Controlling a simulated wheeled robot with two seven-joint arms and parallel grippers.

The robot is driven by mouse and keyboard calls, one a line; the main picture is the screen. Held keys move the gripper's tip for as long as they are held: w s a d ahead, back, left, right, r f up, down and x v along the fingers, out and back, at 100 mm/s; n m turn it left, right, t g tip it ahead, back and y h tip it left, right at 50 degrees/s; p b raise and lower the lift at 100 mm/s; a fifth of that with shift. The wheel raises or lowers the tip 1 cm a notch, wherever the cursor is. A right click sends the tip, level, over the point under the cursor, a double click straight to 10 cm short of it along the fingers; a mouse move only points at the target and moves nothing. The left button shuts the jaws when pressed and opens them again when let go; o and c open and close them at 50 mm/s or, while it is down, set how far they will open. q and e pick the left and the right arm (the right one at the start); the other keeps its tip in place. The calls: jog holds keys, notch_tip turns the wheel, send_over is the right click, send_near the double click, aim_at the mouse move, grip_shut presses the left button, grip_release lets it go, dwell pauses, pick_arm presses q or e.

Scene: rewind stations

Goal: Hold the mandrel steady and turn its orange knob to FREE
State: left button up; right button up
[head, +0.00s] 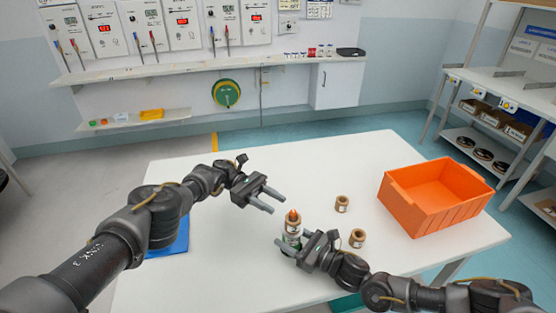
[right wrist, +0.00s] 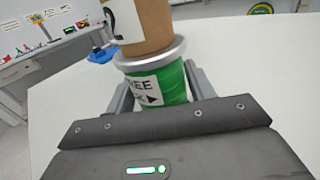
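The mandrel (head: 292,238) stands upright on the white table, with an orange knob (head: 293,215) on top. In the right wrist view, its green lower body (right wrist: 172,84) has a pale collar and a label reading "FREE" above an arrow. A brown sleeve (right wrist: 142,22) marked "2" sits above the collar; the knob is outside that view. My right gripper (head: 291,246) is low on the mandrel, its fingers on both sides of the green body and seemingly touching it. My left gripper (head: 278,201) is open and empty, above and left of the knob, apart from it.
Two small brown rolls (head: 342,204) (head: 357,238) stand right of the mandrel. An orange bin (head: 437,198) stands at the table's right. A blue mat (head: 180,240) lies partly behind my left arm. The back middle of the table (head: 300,160) is clear.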

jog(key=o, duration=0.3)
